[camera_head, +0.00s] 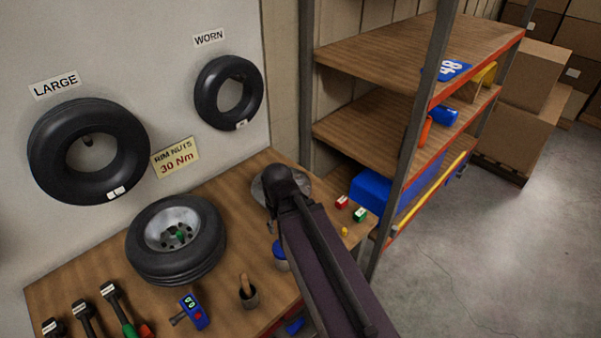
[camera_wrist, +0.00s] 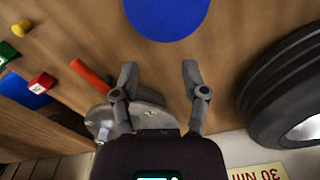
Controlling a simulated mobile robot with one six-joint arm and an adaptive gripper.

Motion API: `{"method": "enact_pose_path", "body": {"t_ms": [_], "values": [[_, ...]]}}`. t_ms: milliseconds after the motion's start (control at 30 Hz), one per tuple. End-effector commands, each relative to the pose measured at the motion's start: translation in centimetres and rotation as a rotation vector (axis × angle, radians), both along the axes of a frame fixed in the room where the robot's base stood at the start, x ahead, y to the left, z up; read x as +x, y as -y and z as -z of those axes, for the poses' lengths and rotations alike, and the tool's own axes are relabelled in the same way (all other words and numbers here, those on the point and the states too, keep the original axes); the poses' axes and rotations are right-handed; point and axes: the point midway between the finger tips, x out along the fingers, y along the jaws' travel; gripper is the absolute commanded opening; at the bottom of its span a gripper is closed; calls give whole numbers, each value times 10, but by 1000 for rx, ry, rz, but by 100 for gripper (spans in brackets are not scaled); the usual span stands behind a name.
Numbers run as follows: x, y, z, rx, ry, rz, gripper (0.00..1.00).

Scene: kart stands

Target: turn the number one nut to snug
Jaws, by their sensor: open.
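The wheel (camera_head: 152,262) lies on the wooden bench, a black tyre around a silver rim (camera_head: 160,232). A small green part shows at the rim's centre; I cannot read any nut numbers. In the wrist view the tyre (camera_wrist: 262,90) is at the right edge, with most of the rim cut off. My gripper (camera_wrist: 160,70) is open and empty, with bare bench showing between its fingers. The wheel is to one side of it, apart from the fingers. In the head view my arm hides much of the gripper, right of the wheel.
A round grey metal thing (camera_wrist: 150,117) is under my gripper. Small red (camera_head: 342,201) and green (camera_head: 359,215) blocks sit right. Shelving (camera_head: 400,55) stands beyond.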

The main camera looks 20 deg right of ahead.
Motion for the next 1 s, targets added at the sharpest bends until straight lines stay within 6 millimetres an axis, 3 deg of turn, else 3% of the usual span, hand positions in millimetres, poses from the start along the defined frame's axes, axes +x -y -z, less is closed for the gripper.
{"method": "enact_pose_path", "body": {"t_ms": [367,433,567,767,1000], "values": [[0,0,0,0,0,0,57],[0,0,0,0,0,-1,77],[4,2,-3,0,0,-17,77],[26,9,-17,0,0,-121,77],[75,40,-47,0,0,-374,77]]}}
